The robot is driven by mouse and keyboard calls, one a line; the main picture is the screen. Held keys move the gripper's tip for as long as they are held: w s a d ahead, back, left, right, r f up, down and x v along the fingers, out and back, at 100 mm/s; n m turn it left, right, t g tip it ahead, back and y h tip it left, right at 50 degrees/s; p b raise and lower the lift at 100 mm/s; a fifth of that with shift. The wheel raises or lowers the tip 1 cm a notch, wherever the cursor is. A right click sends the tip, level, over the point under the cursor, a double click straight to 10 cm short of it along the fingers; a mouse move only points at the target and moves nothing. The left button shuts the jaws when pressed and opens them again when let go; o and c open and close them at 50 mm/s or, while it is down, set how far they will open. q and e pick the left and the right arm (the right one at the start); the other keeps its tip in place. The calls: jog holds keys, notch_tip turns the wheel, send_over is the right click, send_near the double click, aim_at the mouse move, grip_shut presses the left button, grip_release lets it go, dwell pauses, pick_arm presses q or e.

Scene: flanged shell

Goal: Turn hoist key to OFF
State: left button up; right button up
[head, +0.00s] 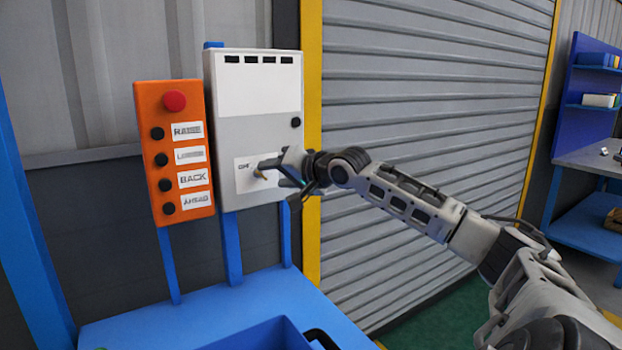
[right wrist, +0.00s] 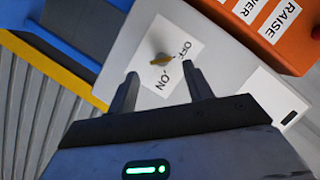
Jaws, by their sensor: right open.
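The hoist key (right wrist: 160,60) is a small brass-yellow key in a white label plate marked OFF and ON. In the right wrist view it lies roughly level across the picture; which mark it points to I cannot tell. It also shows in the head view (head: 259,174), low on the grey-white control box (head: 257,130). My right gripper (right wrist: 161,76) is open, with one finger on each side of the key's line. The key sits just beyond the fingertips, and neither finger visibly touches it. In the head view the right gripper (head: 277,174) partly covers the label plate. My left gripper is not in view.
An orange button box (head: 176,150) with a red button and several black buttons stands left of the control box. A blue bench (head: 130,325) lies below. A grey roller shutter (head: 430,80) is behind my right arm. A blue shelf unit (head: 590,130) stands far right.

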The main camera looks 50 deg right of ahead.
pick_arm(q)
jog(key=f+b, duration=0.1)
jog(key=b, duration=0.2)
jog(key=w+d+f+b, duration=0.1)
jog(key=b, duration=0.3)
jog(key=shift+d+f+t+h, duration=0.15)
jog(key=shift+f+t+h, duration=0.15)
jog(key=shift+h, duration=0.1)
pick_arm(e)
jog(key=v, duration=1.2)
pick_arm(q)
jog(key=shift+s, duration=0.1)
pick_arm(e)
jog(key=shift+s, duration=0.1)
jog(key=shift+r, duration=0.1)
